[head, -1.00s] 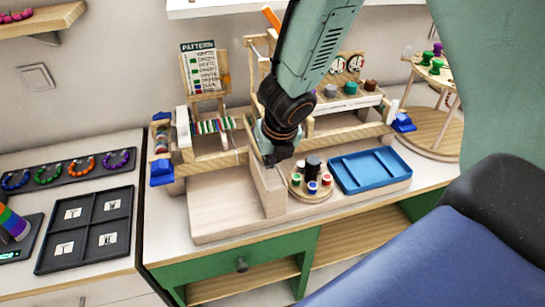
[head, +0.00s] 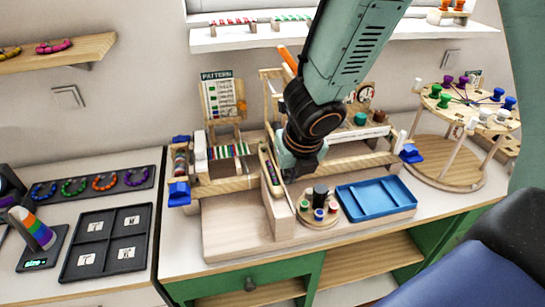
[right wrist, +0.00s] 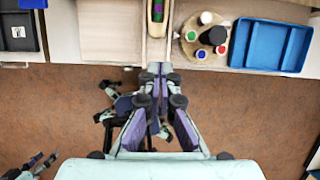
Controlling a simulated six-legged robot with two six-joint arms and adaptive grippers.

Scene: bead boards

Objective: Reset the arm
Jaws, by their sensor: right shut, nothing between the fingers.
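My right arm comes down from the top of the head view, and its gripper (head: 294,172) hangs over the wooden bead loom (head: 265,207), near the round spool tray. In the right wrist view the right gripper (right wrist: 155,70) has its fingertips together with nothing between them. It points at the counter's front edge, with the brown floor below. My left gripper is not in view.
A round tray (head: 318,220) with several small spools and a blue tray (head: 378,199) stand right of the loom. A round wooden spool stand (head: 450,172) is farther right. A black compartment tray (head: 106,243) and bead rings lie left.

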